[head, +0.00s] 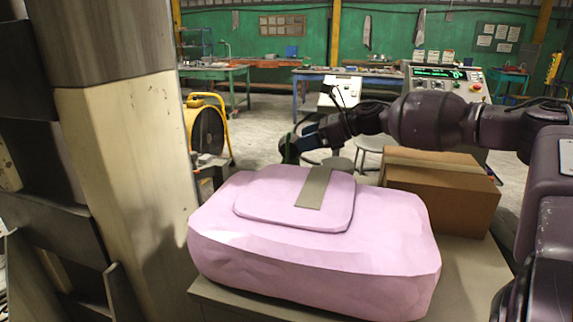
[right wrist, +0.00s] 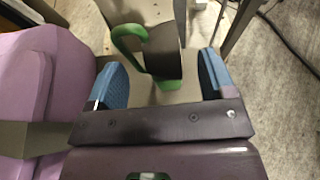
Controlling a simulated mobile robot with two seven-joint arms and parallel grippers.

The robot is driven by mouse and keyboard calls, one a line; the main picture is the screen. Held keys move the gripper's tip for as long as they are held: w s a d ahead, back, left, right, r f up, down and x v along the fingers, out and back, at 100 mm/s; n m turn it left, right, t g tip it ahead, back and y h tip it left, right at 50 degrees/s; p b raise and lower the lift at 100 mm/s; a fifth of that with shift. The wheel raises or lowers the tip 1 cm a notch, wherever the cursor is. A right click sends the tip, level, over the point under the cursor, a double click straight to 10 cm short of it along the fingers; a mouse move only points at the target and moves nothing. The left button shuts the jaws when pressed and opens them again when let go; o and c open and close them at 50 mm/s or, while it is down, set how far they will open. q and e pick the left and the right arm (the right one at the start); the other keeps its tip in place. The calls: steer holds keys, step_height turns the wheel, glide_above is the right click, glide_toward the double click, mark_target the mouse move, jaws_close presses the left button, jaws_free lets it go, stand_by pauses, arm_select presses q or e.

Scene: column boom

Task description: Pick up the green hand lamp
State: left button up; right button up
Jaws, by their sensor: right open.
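The green hand lamp (right wrist: 166,84) shows in the right wrist view, with a green curved hook (right wrist: 127,36) and a dark body. In the head view a small green part of it (head: 288,152) shows behind the pink bag, beside my right gripper (head: 303,143). In the right wrist view my right gripper (right wrist: 160,68) is open, its two blue fingers on either side of the lamp with visible gaps. I cannot tell how far the lamp lies beyond the fingertips. My left gripper is not in view.
A large pink bag (head: 300,260) with a grey strap fills the front of the table (head: 470,285). A cardboard box (head: 440,195) stands to its right. A thick pale column (head: 125,170) stands at the left. A yellow fan (head: 207,130) and stools are on the floor behind.

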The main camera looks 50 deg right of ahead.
mark_target(290, 141)
steer(key=b+x, duration=0.2)
steer(key=x, duration=0.2)
steer(key=shift+w+a+f, duration=0.1)
steer(key=shift+w+a, duration=0.05)
steer(key=shift+w, duration=0.3)
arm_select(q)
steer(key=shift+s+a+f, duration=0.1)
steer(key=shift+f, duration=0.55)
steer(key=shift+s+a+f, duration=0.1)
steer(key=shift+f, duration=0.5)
arm_select(e)
steer(key=shift+a+r, duration=0.1)
steer(key=shift+r, duration=0.2)
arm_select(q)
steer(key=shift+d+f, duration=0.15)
arm_select(e)
jaws_close()
